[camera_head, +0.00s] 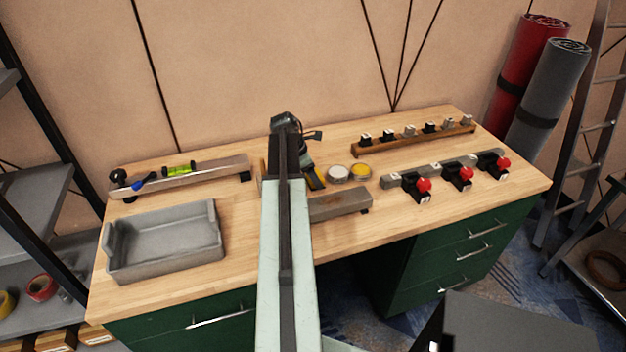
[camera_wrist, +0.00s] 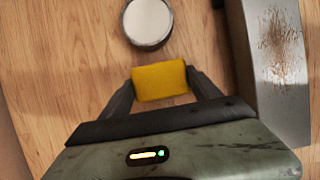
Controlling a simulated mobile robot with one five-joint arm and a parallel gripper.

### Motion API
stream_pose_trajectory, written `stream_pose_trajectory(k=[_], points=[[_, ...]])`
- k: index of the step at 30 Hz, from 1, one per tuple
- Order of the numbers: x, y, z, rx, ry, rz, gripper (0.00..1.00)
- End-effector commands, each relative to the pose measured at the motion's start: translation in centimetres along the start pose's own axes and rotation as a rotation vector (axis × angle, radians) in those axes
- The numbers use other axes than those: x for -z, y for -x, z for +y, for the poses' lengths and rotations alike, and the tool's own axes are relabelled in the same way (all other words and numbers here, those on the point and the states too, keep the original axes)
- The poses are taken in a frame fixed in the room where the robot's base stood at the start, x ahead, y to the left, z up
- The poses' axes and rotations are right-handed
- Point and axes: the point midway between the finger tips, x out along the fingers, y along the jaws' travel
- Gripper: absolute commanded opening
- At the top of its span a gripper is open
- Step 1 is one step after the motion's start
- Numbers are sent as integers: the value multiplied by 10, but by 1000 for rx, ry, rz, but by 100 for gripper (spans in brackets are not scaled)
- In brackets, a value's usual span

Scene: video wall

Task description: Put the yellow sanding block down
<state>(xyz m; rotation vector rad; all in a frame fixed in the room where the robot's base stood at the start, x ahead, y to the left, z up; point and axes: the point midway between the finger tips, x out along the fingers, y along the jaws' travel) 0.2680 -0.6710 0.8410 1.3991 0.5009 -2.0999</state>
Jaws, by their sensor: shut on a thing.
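The yellow sanding block (camera_wrist: 160,84) is between the two dark fingers of my gripper (camera_wrist: 160,78) in the wrist view. The gripper is shut on it, with one finger at each side. Wood grain of the workbench shows behind the block; I cannot tell whether the block touches the wood. In the head view my arm reaches over the middle of the workbench (camera_head: 245,265) and hides most of the gripper and the block.
A round white-topped tin (camera_wrist: 148,22) lies just beyond the block, with a yellow-topped tin (camera_head: 360,171) beside it. A stained grey bar (camera_head: 340,203) lies right of my arm. A grey tray (camera_head: 165,245) stands left. Clamps with red knobs (camera_head: 461,178) stand right.

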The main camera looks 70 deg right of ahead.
Motion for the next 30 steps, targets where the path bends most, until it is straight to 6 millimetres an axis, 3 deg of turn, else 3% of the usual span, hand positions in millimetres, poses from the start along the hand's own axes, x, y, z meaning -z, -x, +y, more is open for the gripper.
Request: stream_pose_trajectory(k=[5,6,8,20,26,30], points=[[2,-4,0,0,0,0,34],[1,-3,0,0,0,0,83],[0,-2,0,0,-1,0,94],[-2,3,0,1,-1,0,94],[-4,33,0,0,-1,0,94],[-6,66,-1,0,0,0,94]])
